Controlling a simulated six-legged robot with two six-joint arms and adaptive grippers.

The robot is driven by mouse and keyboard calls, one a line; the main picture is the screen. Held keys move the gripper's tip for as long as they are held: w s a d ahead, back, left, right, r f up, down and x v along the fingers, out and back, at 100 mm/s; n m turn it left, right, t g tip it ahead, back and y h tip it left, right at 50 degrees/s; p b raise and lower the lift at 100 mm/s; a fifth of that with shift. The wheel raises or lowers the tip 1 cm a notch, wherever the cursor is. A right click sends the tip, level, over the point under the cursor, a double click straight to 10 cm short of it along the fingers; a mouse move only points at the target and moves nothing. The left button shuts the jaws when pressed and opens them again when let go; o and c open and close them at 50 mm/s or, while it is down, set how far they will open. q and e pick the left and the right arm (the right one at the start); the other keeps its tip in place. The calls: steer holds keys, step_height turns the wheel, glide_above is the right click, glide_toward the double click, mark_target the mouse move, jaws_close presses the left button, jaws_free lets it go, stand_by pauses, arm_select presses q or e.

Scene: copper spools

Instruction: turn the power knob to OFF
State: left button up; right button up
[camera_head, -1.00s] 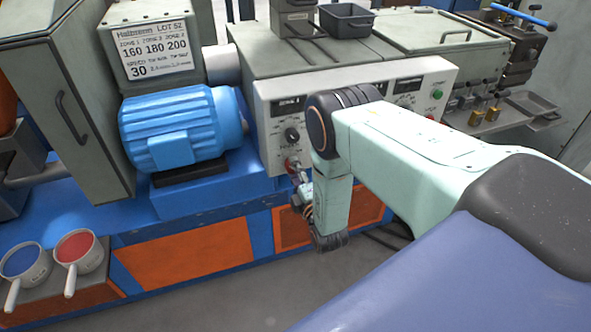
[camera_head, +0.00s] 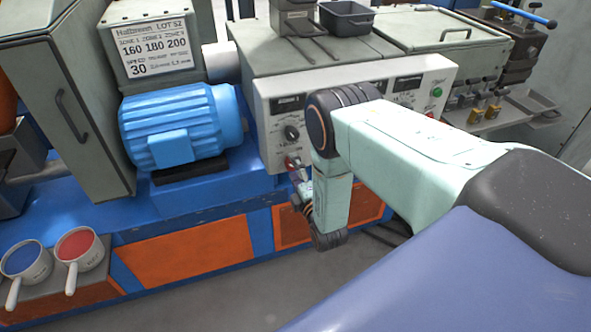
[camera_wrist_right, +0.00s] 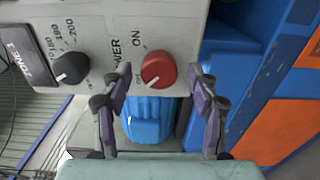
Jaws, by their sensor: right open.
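The red power knob (camera_wrist_right: 158,69) sits on the pale panel (camera_wrist_right: 184,20) beside the words POWER and ON in the right wrist view. A pale mark shows at its lower left, towards a small label I cannot read fully. My right gripper (camera_wrist_right: 160,75) is open, with one finger on each side of the knob and visible gaps between. In the head view the red knob (camera_head: 291,163) is low on the panel front, and my right gripper (camera_head: 299,178) is close to it, partly hidden by my wrist. My left gripper is out of view.
A black zone knob (camera_wrist_right: 71,68) is left of the power knob in the wrist view. A blue motor (camera_head: 180,128) stands left of the panel in the head view. Two pans, one with blue contents (camera_head: 22,259) and one with red (camera_head: 75,246), stand at lower left.

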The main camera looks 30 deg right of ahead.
steer(key=v, duration=1.2)
stand_by(0.5)
